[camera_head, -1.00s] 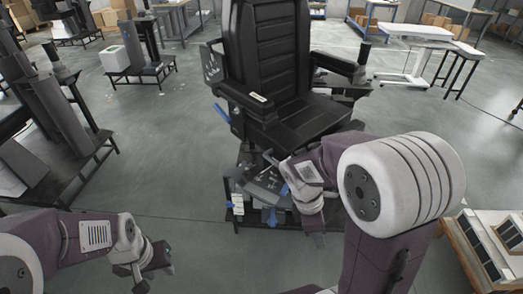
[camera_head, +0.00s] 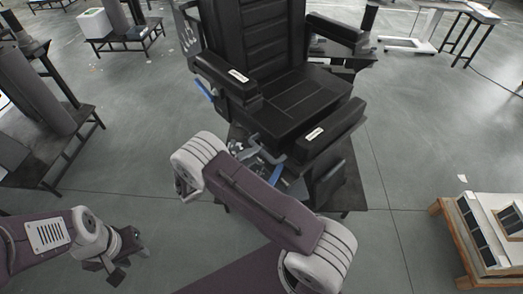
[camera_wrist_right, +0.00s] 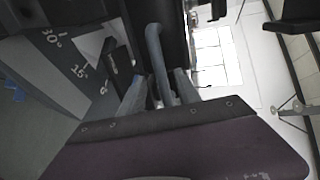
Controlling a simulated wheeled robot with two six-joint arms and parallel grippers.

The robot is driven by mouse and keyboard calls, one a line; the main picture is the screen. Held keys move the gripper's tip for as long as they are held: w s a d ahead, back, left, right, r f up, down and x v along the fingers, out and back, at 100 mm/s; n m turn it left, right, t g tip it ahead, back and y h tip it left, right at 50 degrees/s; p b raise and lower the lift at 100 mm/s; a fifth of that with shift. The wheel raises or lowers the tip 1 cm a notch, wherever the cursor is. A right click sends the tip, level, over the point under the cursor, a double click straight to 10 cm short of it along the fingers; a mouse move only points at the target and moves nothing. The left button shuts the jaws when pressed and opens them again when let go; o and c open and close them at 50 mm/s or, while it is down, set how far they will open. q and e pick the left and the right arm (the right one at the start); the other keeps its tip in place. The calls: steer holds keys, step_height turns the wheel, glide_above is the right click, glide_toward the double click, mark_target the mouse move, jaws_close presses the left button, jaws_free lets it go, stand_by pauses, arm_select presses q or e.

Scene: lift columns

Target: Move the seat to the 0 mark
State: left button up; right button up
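The black seat (camera_head: 290,105) is upright in the middle of the head view, with blue-handled levers (camera_head: 275,174) under its front. My left gripper (camera_head: 130,262) is open and empty at lower left, away from the seat.
A black pad (camera_head: 330,130) juts out at the seat's front right. A wooden pallet with panels (camera_head: 485,235) is at the lower right. The grey floor between them is clear.

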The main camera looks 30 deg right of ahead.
mark_target(261, 152)
steer(key=x, duration=0.4)
steer(key=shift+s+d, duration=0.15)
steer(key=shift+d, duration=0.1)
steer(key=shift+d+f, duration=0.1)
steer(key=shift+d, duration=0.2)
jaws_close()
stand_by(0.9)
